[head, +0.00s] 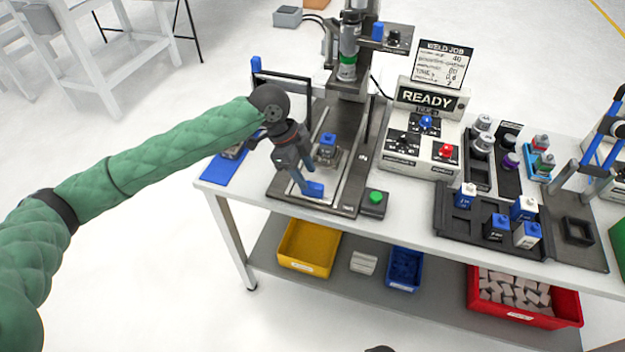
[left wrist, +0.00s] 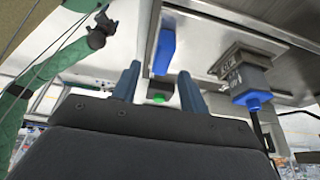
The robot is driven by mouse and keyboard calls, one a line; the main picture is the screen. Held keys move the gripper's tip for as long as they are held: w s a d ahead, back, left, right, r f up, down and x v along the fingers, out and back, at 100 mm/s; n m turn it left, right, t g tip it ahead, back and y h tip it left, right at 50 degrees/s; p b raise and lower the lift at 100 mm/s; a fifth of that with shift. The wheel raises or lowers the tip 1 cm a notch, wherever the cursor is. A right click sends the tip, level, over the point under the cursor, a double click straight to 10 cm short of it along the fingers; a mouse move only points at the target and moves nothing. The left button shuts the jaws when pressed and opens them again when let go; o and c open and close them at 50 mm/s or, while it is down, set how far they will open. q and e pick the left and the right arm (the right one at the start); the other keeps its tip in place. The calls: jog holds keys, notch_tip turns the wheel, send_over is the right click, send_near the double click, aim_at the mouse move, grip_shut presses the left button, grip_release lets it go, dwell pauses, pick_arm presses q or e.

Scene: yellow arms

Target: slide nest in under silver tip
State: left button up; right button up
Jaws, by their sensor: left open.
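The nest (head: 327,158) is a small metal fixture with a blue-topped part in it, on the slide plate of the press. It also shows in the left wrist view (left wrist: 238,62), with the blue top (left wrist: 252,98). The silver tip (head: 347,70) hangs from the press column, behind and above the nest. A blue handle (head: 315,189) is at the front of the slide; it also shows in the left wrist view (left wrist: 164,52). My left gripper (head: 301,186) is open beside the handle. In the wrist view its fingers are spread, with the handle beyond them; contact cannot be told.
A green button box (head: 375,202) stands right of the slide's front. The READY control box (head: 425,125) is further right. A black tray (head: 455,222) holds several blue and white parts. A blue mat (head: 222,172) lies left. Bins are on the lower shelf.

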aim_at(312, 184)
pick_arm(q)
jog(key=x, duration=0.2)
jog(key=p+x, duration=0.1)
jog(key=x, duration=0.1)
jog(key=shift+w, duration=0.35)
jog(key=shift+s+d+f, duration=0.25)
jog(key=shift+f, duration=0.5)
pick_arm(e)
jog(key=f, duration=0.2)
jog(key=w+f, duration=0.1)
jog(key=f, duration=0.1)
jog(key=shift+d, duration=0.3)
pick_arm(q)
jog(key=shift+w, duration=0.1)
pick_arm(e)
jog(key=shift+r, duration=0.1)
pick_arm(q)
grip_shut()
